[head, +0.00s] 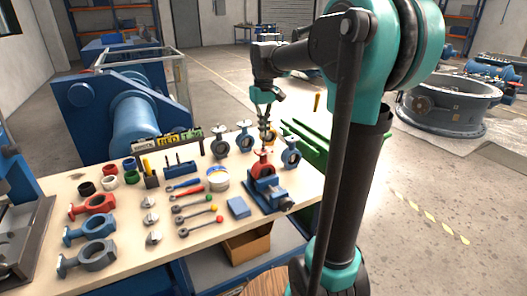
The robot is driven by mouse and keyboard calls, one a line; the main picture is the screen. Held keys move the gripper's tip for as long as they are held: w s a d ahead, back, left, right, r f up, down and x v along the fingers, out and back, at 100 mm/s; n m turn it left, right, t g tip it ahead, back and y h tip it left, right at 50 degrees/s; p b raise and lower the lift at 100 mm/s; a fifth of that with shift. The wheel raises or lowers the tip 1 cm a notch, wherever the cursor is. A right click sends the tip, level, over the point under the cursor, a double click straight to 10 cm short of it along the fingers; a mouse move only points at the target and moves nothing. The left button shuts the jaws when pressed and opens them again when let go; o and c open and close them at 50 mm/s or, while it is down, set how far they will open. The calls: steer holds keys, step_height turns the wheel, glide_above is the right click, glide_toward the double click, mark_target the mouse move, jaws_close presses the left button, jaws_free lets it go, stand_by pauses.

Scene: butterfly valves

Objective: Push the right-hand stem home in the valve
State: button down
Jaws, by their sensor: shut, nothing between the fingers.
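A red valve body (262,166) sits upright in a blue vise (268,195) at the right end of the workbench. My gripper (265,141) is shut and points down, just above the top of the red valve. Nothing shows between its fingers. The stem is too small to tell apart from the fingertips and the valve's top here. I cannot tell whether the fingertips touch it.
Several valve bodies stand along the bench's back edge, one blue-grey (291,153) right of the vise. A red valve body (93,205) lies at far left.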

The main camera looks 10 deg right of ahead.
steer(key=shift+f, duration=1.6)
stand_by(0.7)
stand_by(0.6)
steer(key=shift+r, duration=4.05)
